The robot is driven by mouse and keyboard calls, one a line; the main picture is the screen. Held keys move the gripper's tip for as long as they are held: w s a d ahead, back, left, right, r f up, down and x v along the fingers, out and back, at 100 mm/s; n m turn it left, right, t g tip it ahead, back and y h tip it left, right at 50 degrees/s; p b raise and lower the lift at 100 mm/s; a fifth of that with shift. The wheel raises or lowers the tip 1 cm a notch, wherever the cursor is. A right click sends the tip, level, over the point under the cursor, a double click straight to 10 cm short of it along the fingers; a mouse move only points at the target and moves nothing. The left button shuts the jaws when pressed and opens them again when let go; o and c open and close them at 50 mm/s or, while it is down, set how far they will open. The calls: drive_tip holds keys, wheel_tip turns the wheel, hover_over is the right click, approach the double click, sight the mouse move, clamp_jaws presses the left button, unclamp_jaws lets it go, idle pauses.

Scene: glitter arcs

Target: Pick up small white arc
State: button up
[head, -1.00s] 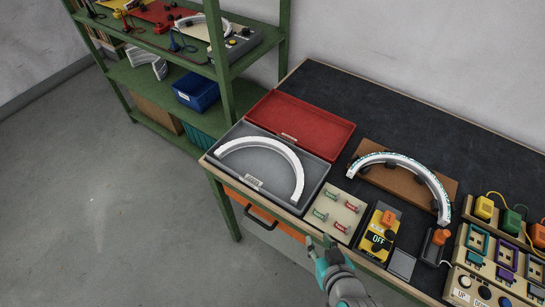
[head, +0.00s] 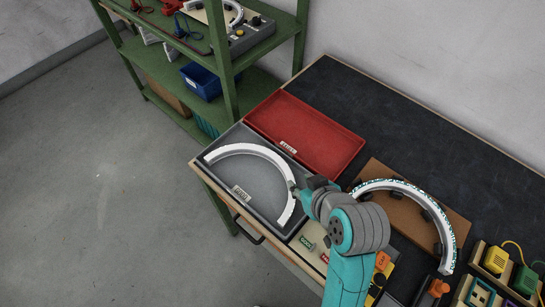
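A plain white arc (head: 252,150) lies in the grey tray (head: 225,185) at the near left end of the workbench, its curve toward the back. A second white arc (head: 405,187) with teal glitter specks is on a brown board (head: 372,177) to the right. My gripper (head: 299,190) is over the right side of the grey tray, close to the right leg of the plain arc. Whether it touches the arc is unclear. Its fingers are small and dark, and their opening cannot be made out.
An empty red tray (head: 305,135) sits behind the grey one. A green shelf rack (head: 229,75) with a blue bin (head: 203,80) stands at left. My arm partly covers a panel of labelled buttons. Yellow and green plug blocks (head: 496,259) are at right. The back bench top is clear.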

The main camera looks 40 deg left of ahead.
sight(289, 174)
drive_tip(key=x, duration=0.5)
drive_tip(key=shift+w+a, duration=0.25)
drive_tip(key=shift+w, duration=0.05)
drive_tip(key=shift+d+f+x, duration=0.1)
drive_tip(key=shift+x, duration=0.8)
drive_tip(key=shift+d+f+x, duration=0.1)
drive_tip(key=shift+f+x, duration=0.05)
drive_tip(key=shift+x, duration=0.75)
drive_tip(key=shift+d+f+x, duration=0.1)
drive_tip(key=shift+d+x, duration=0.05)
drive_tip(key=shift+x, duration=0.75)
drive_tip(key=shift+s, duration=0.15)
clamp_jaws()
